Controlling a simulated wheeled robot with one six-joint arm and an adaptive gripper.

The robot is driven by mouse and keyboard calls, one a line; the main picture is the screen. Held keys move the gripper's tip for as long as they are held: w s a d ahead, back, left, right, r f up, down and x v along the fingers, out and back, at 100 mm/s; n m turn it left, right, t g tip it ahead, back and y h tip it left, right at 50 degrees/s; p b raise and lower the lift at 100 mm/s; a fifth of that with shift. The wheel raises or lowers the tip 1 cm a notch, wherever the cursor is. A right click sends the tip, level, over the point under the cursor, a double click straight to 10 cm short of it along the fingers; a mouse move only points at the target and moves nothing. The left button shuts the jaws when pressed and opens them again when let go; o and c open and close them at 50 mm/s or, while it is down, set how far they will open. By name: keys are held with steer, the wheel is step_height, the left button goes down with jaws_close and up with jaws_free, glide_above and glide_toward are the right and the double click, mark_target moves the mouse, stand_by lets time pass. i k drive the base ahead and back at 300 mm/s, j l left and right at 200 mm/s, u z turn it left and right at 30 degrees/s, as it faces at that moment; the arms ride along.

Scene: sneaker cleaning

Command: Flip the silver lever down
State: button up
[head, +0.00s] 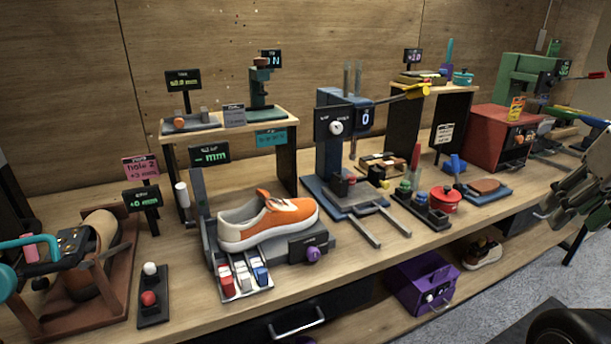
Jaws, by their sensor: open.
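I cannot clearly pick out a silver lever in the head view. My gripper (556,214) is at the right edge, open and empty, in front of the bench's right end. It is apart from the machines and hides part of the bench there.
An orange sneaker (283,222) rests on a grey fixture at centre left. A red box (493,135), red pot (445,199) and small blocks crowd the bench (330,262). A purple box (425,283) sits on the lower shelf.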

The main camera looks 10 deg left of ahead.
mark_target(181, 188)
steer(key=u, duration=1.4)
steer(key=i+j, duration=0.1)
steer(key=i, duration=0.35)
